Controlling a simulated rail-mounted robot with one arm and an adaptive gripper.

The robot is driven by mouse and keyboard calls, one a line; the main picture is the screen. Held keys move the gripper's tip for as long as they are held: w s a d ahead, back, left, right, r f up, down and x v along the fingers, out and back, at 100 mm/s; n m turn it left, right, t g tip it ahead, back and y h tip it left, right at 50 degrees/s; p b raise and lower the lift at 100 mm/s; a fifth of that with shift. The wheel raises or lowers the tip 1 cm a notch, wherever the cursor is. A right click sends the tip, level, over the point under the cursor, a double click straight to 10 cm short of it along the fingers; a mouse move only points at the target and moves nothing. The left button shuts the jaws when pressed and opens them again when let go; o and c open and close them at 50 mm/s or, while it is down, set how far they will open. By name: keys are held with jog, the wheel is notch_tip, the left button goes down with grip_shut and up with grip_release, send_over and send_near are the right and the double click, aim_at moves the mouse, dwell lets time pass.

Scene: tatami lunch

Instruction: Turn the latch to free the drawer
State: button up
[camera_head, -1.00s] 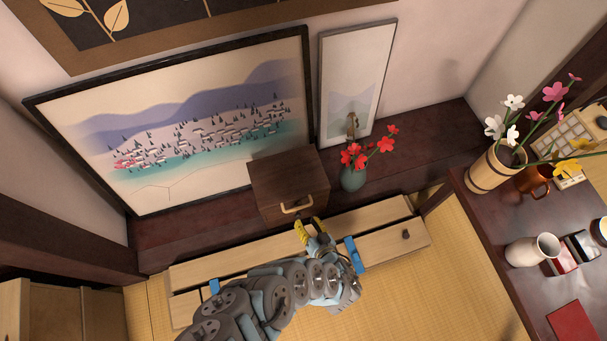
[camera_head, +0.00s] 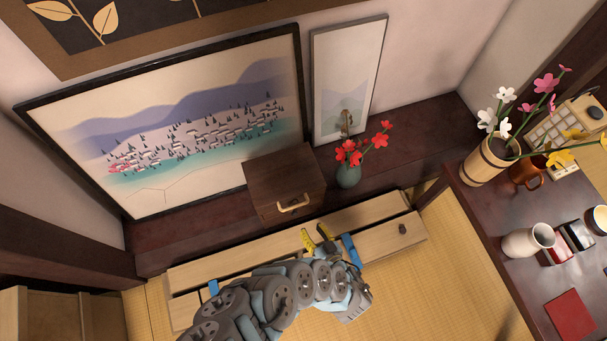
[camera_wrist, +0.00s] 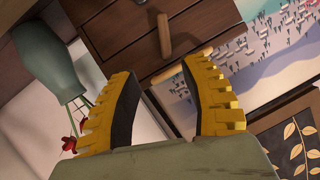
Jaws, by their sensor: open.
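A dark wooden box (camera_head: 283,175) with a drawer stands on the dark ledge. In the head view a pale bar (camera_head: 293,204) shows on its front. The wrist view shows the drawer front (camera_wrist: 128,30) tilted, with a short upright wooden piece, seemingly the latch (camera_wrist: 164,36), and a pale wooden bar handle (camera_wrist: 182,66) beside its end. My gripper (camera_head: 316,236) is open and empty, in front of and below the box, apart from it. In the wrist view its yellow-ribbed fingers (camera_wrist: 160,72) are spread, with the latch and handle beyond their tips.
A teal vase (camera_head: 348,175) with red flowers stands right beside the box; it is close on the left in the wrist view. A large framed picture (camera_head: 190,130) leans behind. Below is a pale wooden bench (camera_head: 240,257). A dark table (camera_head: 505,285) with crockery stands at right.

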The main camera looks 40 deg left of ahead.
jog(key=w+d+f+n+p, duration=0.1)
jog(key=w+d+n, duration=0.15)
jog(key=n, duration=0.95)
jog(key=w+d+n+p, duration=0.1)
jog(key=d+n, duration=0.2)
jog(key=n, duration=0.8)
jog(key=s+a+r+n, duration=0.1)
jog(key=s+r+n, duration=0.35)
jog(key=n, duration=0.75)
jog(key=b+x, duration=0.1)
jog(key=x, duration=0.5)
jog(key=f+b+x, duration=0.1)
jog(key=x, duration=0.5)
jog(key=s+b+x, duration=0.1)
jog(key=b+x, duration=0.1)
jog(key=x, duration=0.3)
jog(key=shift+a+f, duration=0.3)
jog(key=shift+f, duration=0.05)
jog(key=shift+d, duration=0.1)
grip_shut()
